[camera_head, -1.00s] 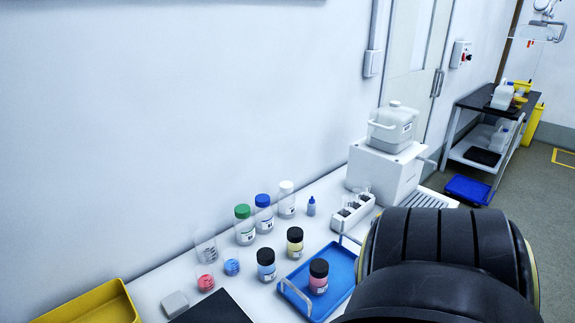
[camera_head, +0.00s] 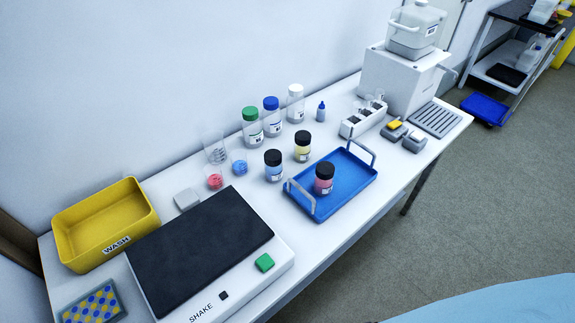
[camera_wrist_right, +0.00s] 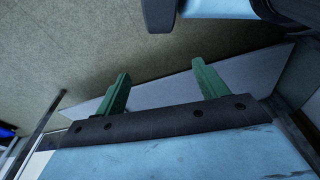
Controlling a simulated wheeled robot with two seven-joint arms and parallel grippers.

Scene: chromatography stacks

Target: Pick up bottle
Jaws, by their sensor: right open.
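Several bottles stand upright on the white table in the head view. Three clear ones stand near the wall: a green-capped bottle (camera_head: 252,127), a blue-capped bottle (camera_head: 271,117) and a white-capped bottle (camera_head: 295,104). A black-capped bottle with blue contents (camera_head: 273,167) and a black-capped bottle with yellow contents (camera_head: 302,147) stand in front of them. A black-capped bottle with red contents (camera_head: 323,179) stands in the blue tray (camera_head: 355,183). My right gripper (camera_wrist_right: 160,75) is open and empty in the right wrist view, its green fingers apart, with no bottle near. My left gripper is not in view.
A shaker (camera_head: 205,250) and yellow WASH bin (camera_head: 107,225) occupy the left. A white machine (camera_head: 395,80) carries a jug (camera_head: 415,28) at the far end. A small blue dropper bottle (camera_head: 321,111) stands near a white rack (camera_head: 362,118).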

